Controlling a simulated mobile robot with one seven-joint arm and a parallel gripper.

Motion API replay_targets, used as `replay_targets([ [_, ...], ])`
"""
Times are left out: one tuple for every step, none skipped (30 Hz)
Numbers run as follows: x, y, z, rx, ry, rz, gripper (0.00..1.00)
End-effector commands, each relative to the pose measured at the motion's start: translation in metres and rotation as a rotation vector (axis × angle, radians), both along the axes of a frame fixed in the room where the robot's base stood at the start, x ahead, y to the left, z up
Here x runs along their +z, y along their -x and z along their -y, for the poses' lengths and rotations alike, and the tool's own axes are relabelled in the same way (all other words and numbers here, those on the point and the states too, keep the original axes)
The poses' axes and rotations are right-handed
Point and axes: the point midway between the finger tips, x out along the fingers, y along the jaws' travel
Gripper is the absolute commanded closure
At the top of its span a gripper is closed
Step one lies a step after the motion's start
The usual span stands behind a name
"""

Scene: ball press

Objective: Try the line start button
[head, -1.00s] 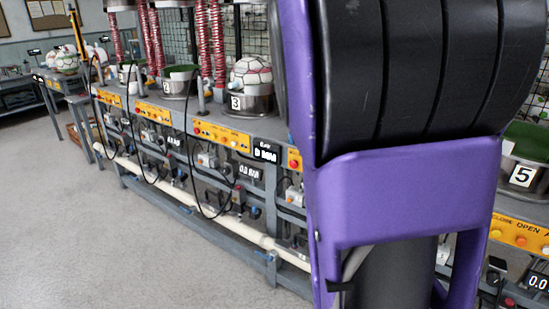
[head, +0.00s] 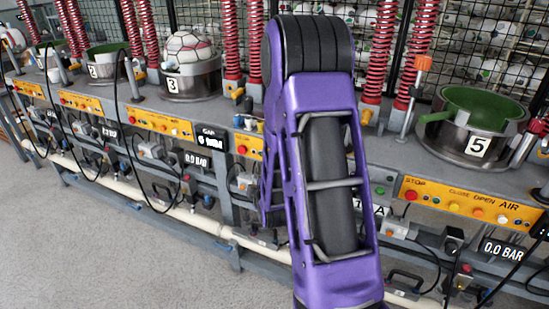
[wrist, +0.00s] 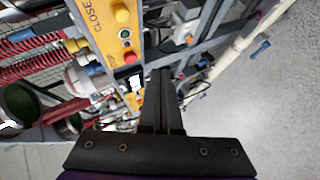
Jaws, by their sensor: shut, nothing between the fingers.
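I cannot read a line start label in either view. A yellow panel (wrist: 105,22) in the wrist view reads CLOSE and carries a yellow button (wrist: 121,15), a green button (wrist: 125,34) and a red button (wrist: 130,57). My gripper (wrist: 163,72) is shut and empty, its fingertips below and right of the red button in the picture; I cannot tell the distance. In the head view my purple arm hides the gripper and part of the bench. A white plate (head: 380,210) beside the arm shows the letters "TA", partly covered.
Another yellow panel (head: 470,205) with STOP, CLOSE, OPEN and AIR lies right of my arm, below press pot 5 (head: 478,147). Red springs (head: 378,50), cables and low pipes crowd the bench. The grey floor (head: 70,240) in front is clear.

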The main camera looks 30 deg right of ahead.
Motion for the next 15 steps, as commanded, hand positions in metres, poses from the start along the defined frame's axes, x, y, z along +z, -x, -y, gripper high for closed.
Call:
replay_targets([
  [0.0, 0.0, 0.0, 0.0, 0.0, 0.0, 1.0],
  [0.0, 0.0, 0.0, -0.001, -0.001, 0.0, 1.0],
  [0.0, 0.0, 0.0, -0.001, -0.001, 0.0, 1.0],
  [0.0, 0.0, 0.0, -0.001, -0.001, 0.0, 1.0],
  [0.0, 0.0, 0.0, -0.001, -0.001, 0.0, 1.0],
  [0.001, -0.001, 0.001, -0.002, 0.0, 0.0, 1.0],
  [0.001, -0.001, 0.002, -0.003, -0.001, 0.0, 1.0],
  [0.001, -0.002, 0.003, -0.003, -0.001, 0.0, 1.0],
  [0.001, -0.003, 0.004, -0.003, -0.001, 0.0, 1.0],
  [0.001, -0.005, 0.006, -0.003, -0.001, 0.0, 1.0],
  [0.001, -0.007, 0.008, -0.003, -0.001, 0.0, 1.0],
  [0.002, -0.009, 0.012, -0.004, 0.0, 0.0, 1.0],
  [0.002, -0.011, 0.015, -0.005, -0.001, 0.001, 1.0],
  [0.002, -0.014, 0.019, -0.005, -0.001, 0.001, 1.0],
  [0.002, -0.017, 0.023, -0.005, -0.001, 0.0, 1.0],
])
